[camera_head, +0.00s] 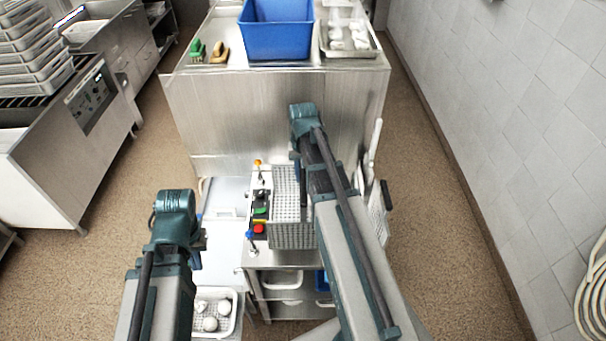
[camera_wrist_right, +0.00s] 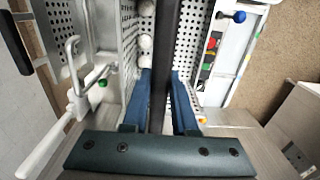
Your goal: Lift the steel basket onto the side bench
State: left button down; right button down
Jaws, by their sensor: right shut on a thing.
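The steel basket (camera_head: 291,236) is a perforated box in the middle of the head view, beside a panel with coloured buttons. Its perforated wall (camera_wrist_right: 188,30) also shows in the right wrist view, with white round things inside. My right gripper (camera_wrist_right: 168,95) has its blue fingers on either side of a dark bar (camera_wrist_right: 166,50) that runs across the basket like a handle, and is shut on it. In the head view my right arm hides part of the basket. My left gripper (camera_head: 201,232) hangs to the left, apart from the basket; its fingers are mostly hidden.
A steel cabinet (camera_head: 270,115) stands behind, with a blue tub (camera_head: 277,30), brushes and a tray on top. A steel counter with drawers (camera_head: 280,257) is below the basket. A white crate (camera_head: 236,318) with round things sits low at front. A tiled wall (camera_head: 510,120) bounds the right.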

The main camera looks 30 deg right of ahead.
jog(key=shift+f+b, duration=1.95)
jog(key=shift+f, duration=0.35)
jog(key=shift+f, duration=0.2)
jog(key=shift+f+b, duration=0.1)
jog(key=shift+b, duration=0.25)
jog(key=shift+f+b, duration=0.65)
jog(key=shift+f, duration=0.15)
jog(key=shift+f+b, duration=0.75)
jog(key=shift+b, duration=0.15)
jog(key=shift+f+b, duration=0.55)
jog(key=shift+f, duration=0.05)
